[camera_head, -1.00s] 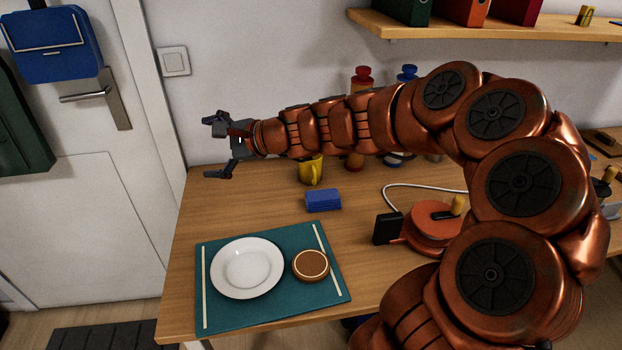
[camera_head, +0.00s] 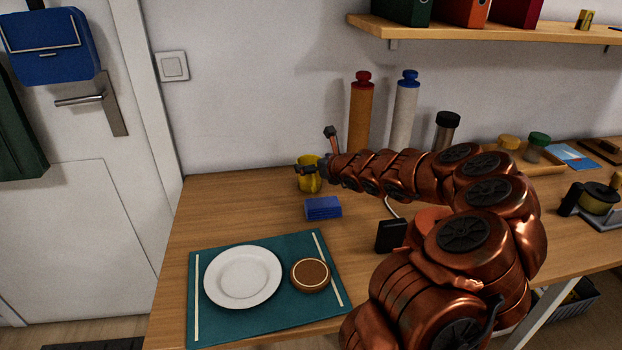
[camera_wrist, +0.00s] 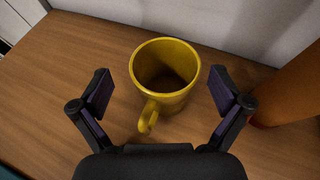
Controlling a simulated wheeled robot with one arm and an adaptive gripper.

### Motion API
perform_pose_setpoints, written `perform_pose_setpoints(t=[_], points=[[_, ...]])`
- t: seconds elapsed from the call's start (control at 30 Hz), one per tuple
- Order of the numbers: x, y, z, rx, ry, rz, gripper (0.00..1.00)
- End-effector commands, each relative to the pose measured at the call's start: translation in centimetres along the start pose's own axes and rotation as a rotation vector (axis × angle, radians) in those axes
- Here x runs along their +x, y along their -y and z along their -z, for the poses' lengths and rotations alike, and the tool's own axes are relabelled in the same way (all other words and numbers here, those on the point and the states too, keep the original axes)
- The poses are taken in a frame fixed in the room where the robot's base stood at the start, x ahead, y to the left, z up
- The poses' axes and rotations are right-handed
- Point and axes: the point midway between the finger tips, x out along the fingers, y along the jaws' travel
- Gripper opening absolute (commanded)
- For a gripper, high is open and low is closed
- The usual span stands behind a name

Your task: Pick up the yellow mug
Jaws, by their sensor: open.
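The yellow mug (camera_head: 309,178) stands upright on the wooden table near the wall, partly hidden by my gripper in the head view. In the wrist view the mug (camera_wrist: 166,78) is seen from above and looks empty, with its handle towards my gripper. My gripper (camera_wrist: 163,90) is open, with one finger on each side of the mug and a gap on both sides. My gripper (camera_head: 318,151) also shows in the head view at the mug.
An orange bottle with a red cap (camera_head: 360,112) stands right of the mug, with a white blue-capped bottle (camera_head: 403,115) beside it. A blue block (camera_head: 323,208) lies in front. A white plate (camera_head: 242,277) and round brown item (camera_head: 310,274) sit on a teal placemat (camera_head: 270,325).

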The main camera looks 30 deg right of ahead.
Motion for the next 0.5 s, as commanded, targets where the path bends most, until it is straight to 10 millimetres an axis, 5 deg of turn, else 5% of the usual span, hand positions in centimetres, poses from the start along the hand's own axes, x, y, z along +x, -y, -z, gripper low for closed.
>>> perform_pose_setpoints(t=[0.5], points=[[4.4,0.6,0.4,-0.004,-0.001,0.0,1.0]])
